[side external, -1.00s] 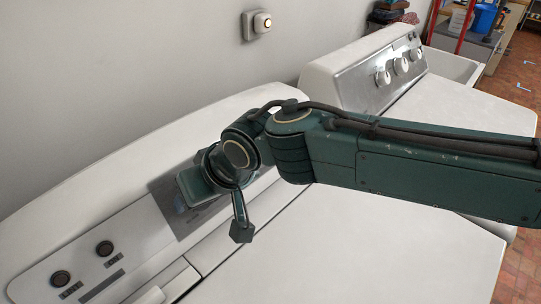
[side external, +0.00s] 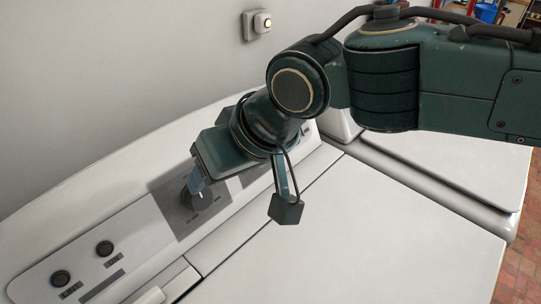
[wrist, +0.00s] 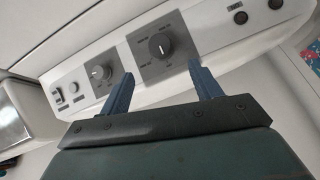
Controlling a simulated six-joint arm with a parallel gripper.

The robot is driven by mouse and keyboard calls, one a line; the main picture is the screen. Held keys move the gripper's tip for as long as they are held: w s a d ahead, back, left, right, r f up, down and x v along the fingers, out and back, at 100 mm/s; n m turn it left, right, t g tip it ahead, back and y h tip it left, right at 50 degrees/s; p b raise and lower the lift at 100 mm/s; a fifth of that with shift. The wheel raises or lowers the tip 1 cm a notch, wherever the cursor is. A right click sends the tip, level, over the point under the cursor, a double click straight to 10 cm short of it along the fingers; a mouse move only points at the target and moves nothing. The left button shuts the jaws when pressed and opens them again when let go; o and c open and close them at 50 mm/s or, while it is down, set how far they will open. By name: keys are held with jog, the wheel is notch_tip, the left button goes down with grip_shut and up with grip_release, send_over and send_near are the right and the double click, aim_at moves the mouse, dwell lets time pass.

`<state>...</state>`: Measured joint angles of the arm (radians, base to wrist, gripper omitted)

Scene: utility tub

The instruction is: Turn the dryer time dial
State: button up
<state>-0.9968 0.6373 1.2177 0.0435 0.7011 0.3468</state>
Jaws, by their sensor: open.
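A dark round dial with a pale pointer (wrist: 160,45) sits on a grey square plate with printed marks on the white control panel; it looks like the dryer time dial. In the side external view the dial (side external: 203,200) is partly hidden by a finger. My gripper (wrist: 160,69) is open, its two blue fingers apart and empty. In the wrist view the dial appears beyond and between the fingertips. In the side external view my gripper (side external: 196,184) is over the dial's plate; whether a fingertip touches the dial I cannot tell.
A second, smaller dial (wrist: 100,72) is on the same panel. Two round dark buttons (side external: 105,248) (side external: 61,278) are at the panel's near end. The white machine top (side external: 350,245) is clear.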

jog(key=shift+v, duration=1.45)
jog(key=w+d+r+m+t+h, duration=0.15)
jog(key=d+r, duration=0.25)
jog(key=d, duration=1.2)
jog(key=d+r+m+h, duration=0.15)
jog(key=d+r, duration=0.25)
jog(key=d, duration=1.2)
jog(key=s+d+f+m+h, duration=0.1)
jog(key=s+d+f+m, duration=0.1)
jog(key=s+d, duration=0.7)
jog(key=s+d+f+m+h, duration=0.1)
jog(key=s+d+f, duration=0.4)
jog(key=s+d, duration=0.5)
jog(key=d+m, duration=0.1)
jog(key=d, duration=0.1)
jog(key=shift+s+d+h, duration=0.2)
jog(key=shift+d+h, duration=0.1)
jog(key=shift+d, duration=0.05)
